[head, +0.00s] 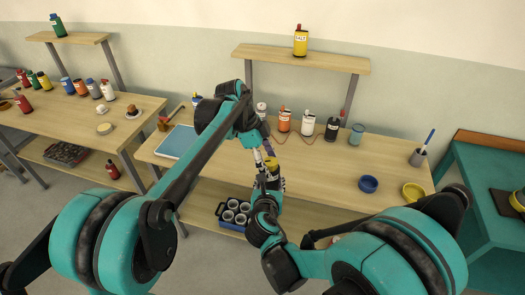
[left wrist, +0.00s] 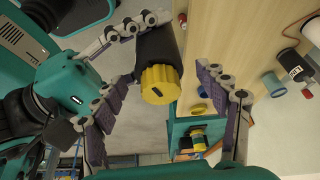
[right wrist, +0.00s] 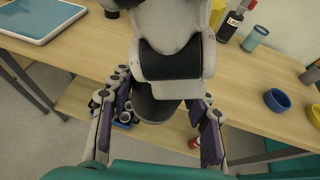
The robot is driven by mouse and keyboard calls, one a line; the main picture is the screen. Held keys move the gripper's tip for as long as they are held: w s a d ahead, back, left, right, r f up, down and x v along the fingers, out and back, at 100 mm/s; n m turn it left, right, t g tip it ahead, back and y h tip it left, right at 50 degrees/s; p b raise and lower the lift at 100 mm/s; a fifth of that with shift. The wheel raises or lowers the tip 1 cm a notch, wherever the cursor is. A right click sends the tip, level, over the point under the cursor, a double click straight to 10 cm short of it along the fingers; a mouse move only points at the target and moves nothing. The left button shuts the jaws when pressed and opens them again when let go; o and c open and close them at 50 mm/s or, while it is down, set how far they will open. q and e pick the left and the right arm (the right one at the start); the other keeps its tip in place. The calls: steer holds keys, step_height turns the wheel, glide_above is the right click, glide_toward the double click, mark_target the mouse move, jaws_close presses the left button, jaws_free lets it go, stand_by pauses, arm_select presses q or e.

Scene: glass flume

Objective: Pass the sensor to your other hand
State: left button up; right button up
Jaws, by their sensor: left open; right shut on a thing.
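The sensor, a dark cylinder with a ribbed yellow cap (left wrist: 161,84), is held in the air over the workbench. Its yellow end also shows in the head view (head: 271,162). My right gripper (head: 268,180) is shut on its dark body; one of its fingers lies along the body in the left wrist view. My left gripper (left wrist: 163,74) is open, with its fingers to either side of the yellow cap in that view and visible gaps on both sides. In the right wrist view a large grey and black form hides much of the space between the right fingers (right wrist: 163,90).
The workbench (head: 325,175) carries several bottles along its back, a blue bowl (head: 368,184), a yellow bowl (head: 413,193) and a tablet (head: 179,141). A caddy of cups (head: 223,216) sits low beneath the grippers. The bench's front middle is clear.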

arm_select(q)
steer(key=shift+x, duration=1.8)
steer(key=c, duration=1.4)
steer(key=shift+o, duration=0.2)
arm_select(e)
steer(key=o, duration=1.3)
steer(key=shift+o, duration=0.2)
